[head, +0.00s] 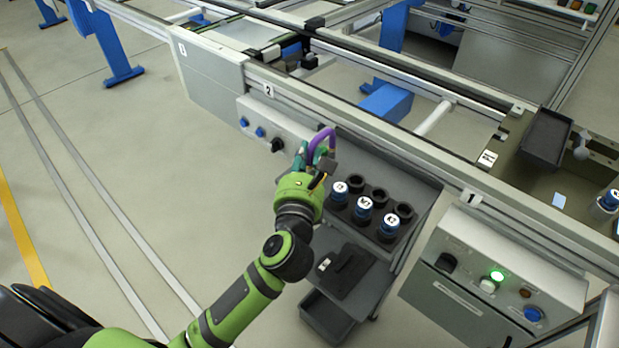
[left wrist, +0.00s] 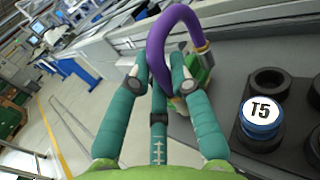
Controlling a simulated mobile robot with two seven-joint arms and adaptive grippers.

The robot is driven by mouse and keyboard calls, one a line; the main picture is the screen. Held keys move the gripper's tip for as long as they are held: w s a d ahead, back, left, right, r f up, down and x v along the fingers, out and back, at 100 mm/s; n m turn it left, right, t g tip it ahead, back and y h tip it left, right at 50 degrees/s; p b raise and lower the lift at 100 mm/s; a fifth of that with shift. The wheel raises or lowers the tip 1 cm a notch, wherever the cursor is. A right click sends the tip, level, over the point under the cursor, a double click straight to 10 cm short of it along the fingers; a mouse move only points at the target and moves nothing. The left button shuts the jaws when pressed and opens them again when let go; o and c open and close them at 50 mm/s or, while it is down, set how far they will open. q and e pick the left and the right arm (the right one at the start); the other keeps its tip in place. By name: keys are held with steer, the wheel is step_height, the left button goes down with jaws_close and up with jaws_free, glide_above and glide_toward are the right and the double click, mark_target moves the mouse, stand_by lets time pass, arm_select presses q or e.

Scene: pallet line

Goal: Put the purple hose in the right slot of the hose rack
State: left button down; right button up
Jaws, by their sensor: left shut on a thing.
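The purple hose (head: 322,141) is an arched tube at the left end of the cart top. My left gripper (head: 302,158) is shut on it. In the left wrist view the hose (left wrist: 158,45) rises from between the teal fingertips of the gripper (left wrist: 160,80) and curves over to the right, down to a gold-coloured fitting. A green piece (left wrist: 206,76) shows just behind the right fingertip; I cannot tell what it belongs to. The hose rack and its right slot cannot be made out; my gripper and wrist cover that area. My right gripper is out of view.
A dark block of round holders (head: 408,211) on the grey cart (head: 432,190) stands right of my gripper; several blue-and-white labelled parts, including T5 (left wrist: 261,113), sit in it. The conveyor rail (head: 335,108) runs behind. Open floor (head: 150,190) lies left.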

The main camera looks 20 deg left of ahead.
arm_select(q)
steer(key=shift+s+d+f, duration=0.25)
steer(key=shift+s+f, duration=0.2)
steer(key=shift+s, duration=0.15)
steer(key=shift+f+b, duration=0.45)
steer(key=shift+f, duration=1.45)
steer(key=shift+f, duration=0.15)
steer(key=c, duration=1.1)
jaws_free()
